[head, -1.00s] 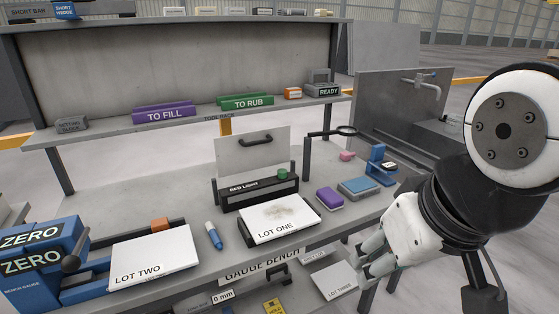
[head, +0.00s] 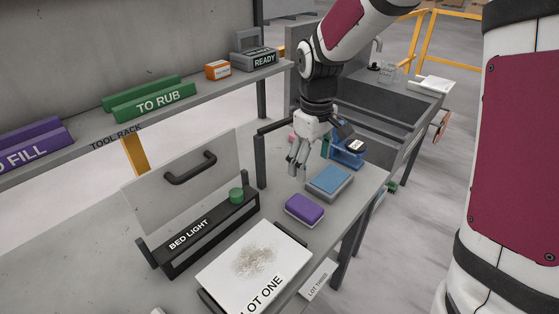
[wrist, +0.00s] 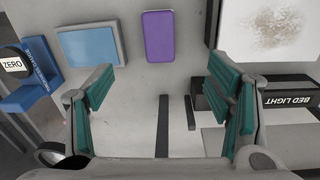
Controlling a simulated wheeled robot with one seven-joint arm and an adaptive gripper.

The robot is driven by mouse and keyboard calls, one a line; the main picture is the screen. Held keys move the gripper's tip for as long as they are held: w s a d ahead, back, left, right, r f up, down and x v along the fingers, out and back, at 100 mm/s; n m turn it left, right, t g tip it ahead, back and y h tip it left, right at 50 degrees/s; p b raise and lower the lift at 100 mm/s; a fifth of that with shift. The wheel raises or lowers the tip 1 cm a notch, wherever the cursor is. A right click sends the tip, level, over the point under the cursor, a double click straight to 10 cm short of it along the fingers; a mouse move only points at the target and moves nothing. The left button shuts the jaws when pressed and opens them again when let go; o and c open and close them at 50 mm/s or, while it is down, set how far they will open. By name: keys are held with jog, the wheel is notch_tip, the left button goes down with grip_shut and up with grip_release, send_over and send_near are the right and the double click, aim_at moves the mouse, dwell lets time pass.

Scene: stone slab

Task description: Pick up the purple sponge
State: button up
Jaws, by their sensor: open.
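The purple sponge (head: 305,209) lies flat on the grey bench, between the white LOT ONE slab and a blue-topped grey block. It also shows whole in the wrist view (wrist: 158,36), at the top middle, beyond my fingertips. My gripper (head: 297,170) points down above the bench, behind and slightly left of the sponge, apart from it. In the wrist view its two green-padded fingers (wrist: 166,100) stand wide apart with nothing between them.
The blue-topped block (head: 330,182) sits right beside the sponge. The LOT ONE slab (head: 222,272) bears a grey dusty patch. The BED LIGHT box (head: 205,235) and a blue stand (head: 347,153) are near. The bench edge is close on the right.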

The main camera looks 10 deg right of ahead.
notch_tip(320, 180, down, 4)
jog(key=w, duration=0.2)
send_over(304, 206)
jog(key=shift+n+g, duration=0.3)
jog(key=shift+n, duration=0.1)
jog(key=f, duration=0.7)
jog(key=shift+w+f, duration=0.2)
jog(key=shift+f, duration=0.15)
jog(key=shift+s+d+f+p, duration=0.1)
jog(key=shift+f+p, duration=0.25)
jog(key=shift+f, duration=1.2)
jog(key=shift+s+f+p, duration=0.1)
jog(key=shift+f+p, duration=0.2)
jog(key=shift+f, duration=1.25)
jog(key=c, duration=1)
